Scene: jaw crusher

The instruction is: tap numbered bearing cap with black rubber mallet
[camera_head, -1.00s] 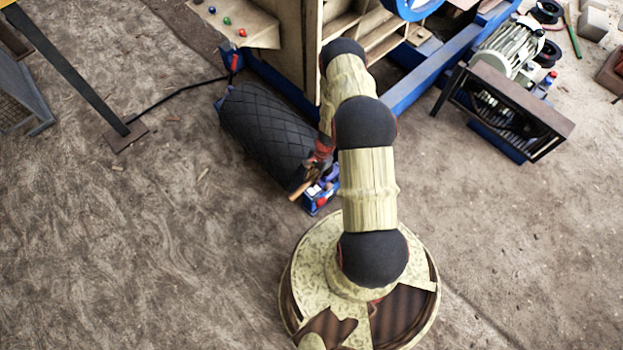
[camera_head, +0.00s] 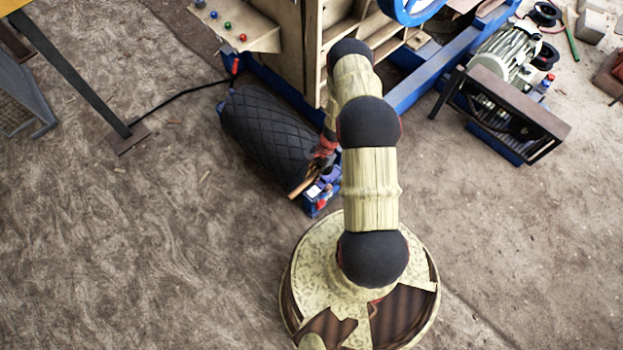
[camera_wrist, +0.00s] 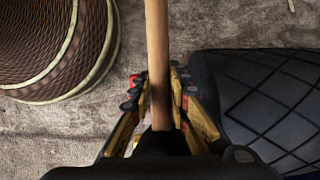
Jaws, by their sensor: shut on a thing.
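My gripper (camera_head: 324,154) is low beside the black quilted roll, partly hidden by my arm. It is shut on a wooden handle (camera_head: 304,184), which I take to be the mallet's. In the wrist view the fingers (camera_wrist: 160,105) close around the handle (camera_wrist: 157,50), which runs up to the top edge of the picture. The mallet's black head cannot be told apart from the dark shapes at the bottom of the wrist view. I cannot make out a numbered bearing cap in either view.
The black quilted roll (camera_head: 265,135) lies left of my arm; it shows in the wrist view (camera_wrist: 275,95). A small blue container (camera_head: 313,205) is beside it. The crusher's blue frame (camera_head: 410,85) is behind. A motor and guard (camera_head: 515,105) stand right.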

